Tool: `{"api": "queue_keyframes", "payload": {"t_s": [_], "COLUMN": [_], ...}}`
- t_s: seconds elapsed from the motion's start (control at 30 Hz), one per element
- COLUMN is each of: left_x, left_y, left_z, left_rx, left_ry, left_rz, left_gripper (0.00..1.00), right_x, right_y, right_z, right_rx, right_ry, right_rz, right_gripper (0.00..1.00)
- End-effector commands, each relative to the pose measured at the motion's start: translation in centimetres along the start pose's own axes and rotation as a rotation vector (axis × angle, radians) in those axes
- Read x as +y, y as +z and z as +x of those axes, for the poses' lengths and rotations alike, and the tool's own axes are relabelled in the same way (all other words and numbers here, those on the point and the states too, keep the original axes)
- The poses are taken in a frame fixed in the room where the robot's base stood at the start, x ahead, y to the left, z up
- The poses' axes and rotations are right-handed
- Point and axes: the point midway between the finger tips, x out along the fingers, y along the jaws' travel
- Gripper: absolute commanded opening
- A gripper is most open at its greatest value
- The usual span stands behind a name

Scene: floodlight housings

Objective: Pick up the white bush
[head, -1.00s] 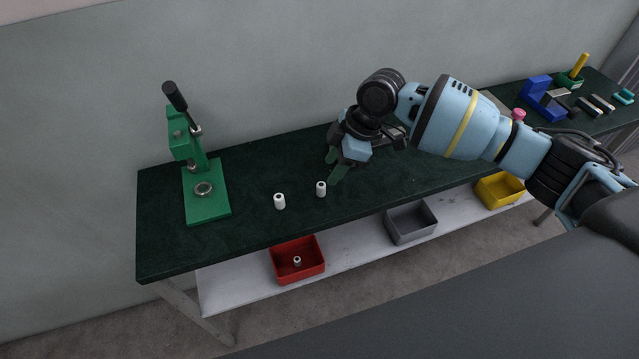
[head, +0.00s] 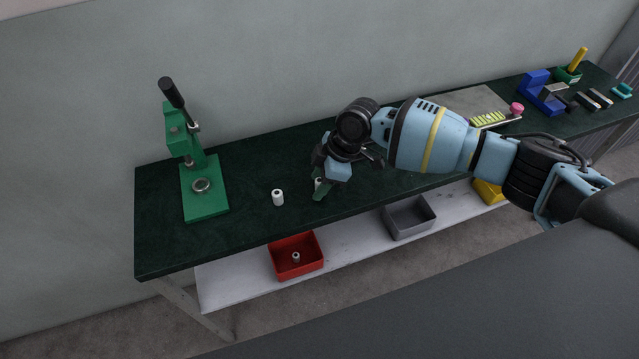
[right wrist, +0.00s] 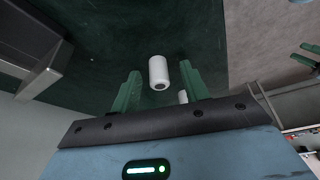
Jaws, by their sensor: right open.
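Two small white bushes stand upright on the dark green bench top. The left bush (head: 278,198) stands clear in the head view. The other bush (head: 318,184) is partly hidden by my right gripper (head: 319,182), which is low over the bench around it. In the right wrist view, a white bush (right wrist: 158,73) shows between the two green fingers of my right gripper (right wrist: 160,88). The fingers are open and apart from it. A second bush (right wrist: 183,97) shows smaller, partly covered by the gripper body. My left gripper is not in the head view.
A green press (head: 203,185) stands left on the bench (head: 160,245). On the shelf below are a red bin (head: 297,268) with a small white piece inside, a grey bin (head: 410,230) and a yellow bin (head: 488,192). A blue block (head: 541,97) sits far right.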

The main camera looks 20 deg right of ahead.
Motion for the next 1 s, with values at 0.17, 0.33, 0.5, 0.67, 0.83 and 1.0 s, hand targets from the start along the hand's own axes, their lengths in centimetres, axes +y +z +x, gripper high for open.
{"api": "queue_keyframes", "payload": {"t_s": [0.17, 0.33, 0.5, 0.67, 0.83, 1.0], "left_x": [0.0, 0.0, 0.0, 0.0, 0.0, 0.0], "left_y": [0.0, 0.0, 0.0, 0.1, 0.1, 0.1], "left_z": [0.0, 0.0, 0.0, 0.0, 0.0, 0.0], "left_rx": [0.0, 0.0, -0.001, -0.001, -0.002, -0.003], "left_ry": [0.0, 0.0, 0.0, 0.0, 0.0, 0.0], "left_rz": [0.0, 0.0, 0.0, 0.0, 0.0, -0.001], "left_gripper": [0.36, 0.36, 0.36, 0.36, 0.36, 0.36], "right_x": [0.0, 0.0, 0.0, 0.0, 0.1, 0.1], "right_y": [0.0, 0.0, 0.0, 0.0, -0.3, -1.0], "right_z": [-0.1, -0.1, -0.1, -0.1, -0.6, -2.3], "right_rx": [0.0, 0.0, 0.0, 0.001, 0.002, 0.003], "right_ry": [0.0, 0.0, 0.001, 0.001, 0.002, 0.003], "right_rz": [0.0, 0.0, 0.0, 0.0, -0.001, -0.002], "right_gripper": [0.34, 0.11, 0.0, 0.0, 0.0, 0.0]}}
